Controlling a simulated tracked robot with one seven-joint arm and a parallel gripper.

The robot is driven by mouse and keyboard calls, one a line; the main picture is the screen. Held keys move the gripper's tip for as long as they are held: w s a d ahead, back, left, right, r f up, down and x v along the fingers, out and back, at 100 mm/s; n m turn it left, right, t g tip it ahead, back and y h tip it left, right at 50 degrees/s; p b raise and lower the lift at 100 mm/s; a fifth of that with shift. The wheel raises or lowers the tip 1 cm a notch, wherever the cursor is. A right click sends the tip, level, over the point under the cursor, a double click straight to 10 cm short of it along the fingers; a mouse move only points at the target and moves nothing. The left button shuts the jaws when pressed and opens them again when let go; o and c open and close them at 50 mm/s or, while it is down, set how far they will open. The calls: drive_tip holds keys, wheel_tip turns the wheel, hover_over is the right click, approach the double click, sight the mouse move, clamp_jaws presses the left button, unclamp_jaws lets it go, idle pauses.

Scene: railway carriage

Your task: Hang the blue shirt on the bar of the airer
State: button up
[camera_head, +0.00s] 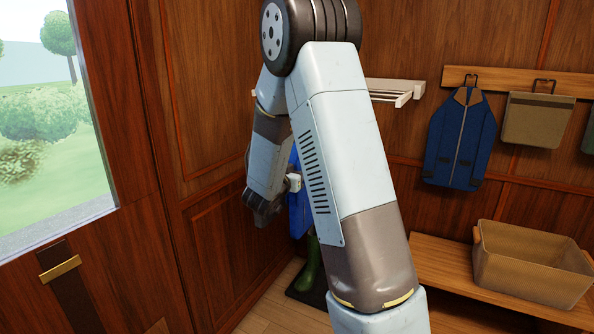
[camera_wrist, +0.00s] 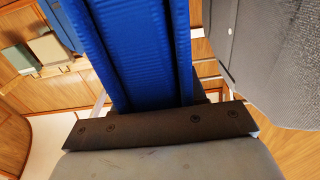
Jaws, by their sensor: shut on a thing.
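The blue shirt (camera_head: 299,205) hangs below the airer, mostly hidden behind my arm in the head view. In the wrist view the blue shirt (camera_wrist: 135,55) fills the upper middle, in long folds close above the dark jaw. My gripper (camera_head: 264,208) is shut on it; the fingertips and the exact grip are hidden. The white airer (camera_head: 408,91) is fixed to the back wall, its left part hidden by my arm. Pale rails show beside the cloth in the wrist view. I cannot tell whether the shirt touches a bar.
A blue jacket (camera_head: 458,140) and an olive bag (camera_head: 536,120) hang from a wooden peg rail at right. Green boots (camera_head: 309,268) stand on a dark mat below. A panelled wall is close on the left.

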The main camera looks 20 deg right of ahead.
drive_tip(key=shift+f, duration=0.1)
drive_tip(key=o, duration=1.3)
drive_tip(key=shift+c, duration=0.2)
drive_tip(key=v, duration=1.4)
drive_tip(key=w+a+r+n+t+y, duration=0.2)
drive_tip(key=a+r+n+t+y, duration=0.1)
drive_tip(key=r+y, duration=0.4)
drive_tip(key=s+a+r+n+g+y, duration=0.2)
drive_tip(key=s+a+r+n+y, duration=0.3)
drive_tip(key=y, duration=0.3)
drive_tip(key=s+d+n+g, duration=0.1)
drive_tip(key=s+d+g, duration=0.1)
drive_tip(key=s, duration=1)
drive_tip(key=s+d+f+n+g, duration=0.1)
drive_tip(key=s+d+g, duration=0.2)
drive_tip(key=s, duration=1)
drive_tip(key=shift+d+f+g+h, duration=0.2)
drive_tip(key=shift+g+h, duration=0.1)
drive_tip(key=shift+g, duration=0.5)
